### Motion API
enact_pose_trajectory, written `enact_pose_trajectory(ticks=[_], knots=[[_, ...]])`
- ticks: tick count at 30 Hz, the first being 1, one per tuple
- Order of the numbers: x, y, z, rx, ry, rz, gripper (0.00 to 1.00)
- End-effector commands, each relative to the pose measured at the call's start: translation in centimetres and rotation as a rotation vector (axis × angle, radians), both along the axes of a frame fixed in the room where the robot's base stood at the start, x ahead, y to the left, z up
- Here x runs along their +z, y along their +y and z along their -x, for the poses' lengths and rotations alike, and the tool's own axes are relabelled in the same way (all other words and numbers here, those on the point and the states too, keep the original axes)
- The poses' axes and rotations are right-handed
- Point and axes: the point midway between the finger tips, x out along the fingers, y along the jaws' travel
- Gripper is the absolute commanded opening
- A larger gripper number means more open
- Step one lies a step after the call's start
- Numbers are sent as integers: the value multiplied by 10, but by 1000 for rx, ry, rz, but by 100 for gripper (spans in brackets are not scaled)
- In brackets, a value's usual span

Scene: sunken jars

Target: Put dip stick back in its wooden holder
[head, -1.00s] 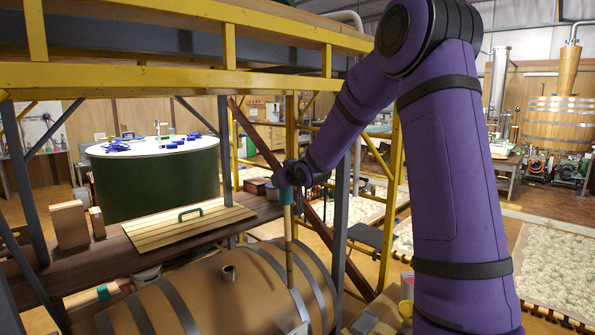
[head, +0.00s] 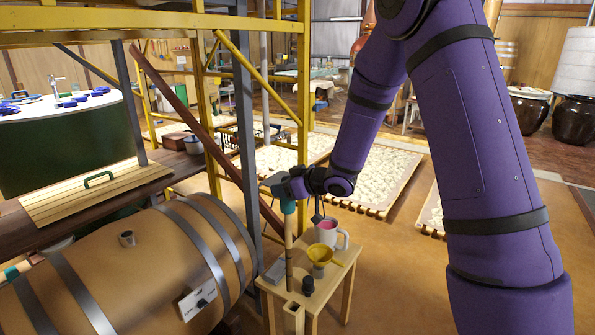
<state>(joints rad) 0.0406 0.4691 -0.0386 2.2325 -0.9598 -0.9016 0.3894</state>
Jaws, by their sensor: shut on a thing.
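The dip stick (head: 289,245) is a thin wooden rod with a teal top. It hangs upright from my gripper (head: 286,190), which is shut on its top end. The wooden holder (head: 293,320) is a square upright post with a dark opening in its top, at the front edge of a small wooden table (head: 345,268). The stick's lower end shows just above the holder's opening in the picture. I cannot tell whether it is directly over the opening or behind it.
On the small table stand a mug of pink liquid (head: 327,232), a yellow funnel (head: 320,254), a dark small bottle (head: 308,286) and a grey flat item (head: 276,270). A large barrel (head: 150,260) lies left. Yellow scaffold posts (head: 304,100) rise behind.

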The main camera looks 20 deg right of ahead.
Motion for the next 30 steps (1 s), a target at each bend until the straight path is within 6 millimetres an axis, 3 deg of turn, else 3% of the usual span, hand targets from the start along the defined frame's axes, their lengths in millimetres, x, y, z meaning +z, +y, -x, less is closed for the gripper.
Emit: enact_pose_trajectory(ticks=[5, 21, 30], knots=[[-6, 9, 6, 31, 7, -5, 18], [-47, 8, 6, 29, 9, -6, 18], [-54, 8, 6, 31, 6, -5, 18]])
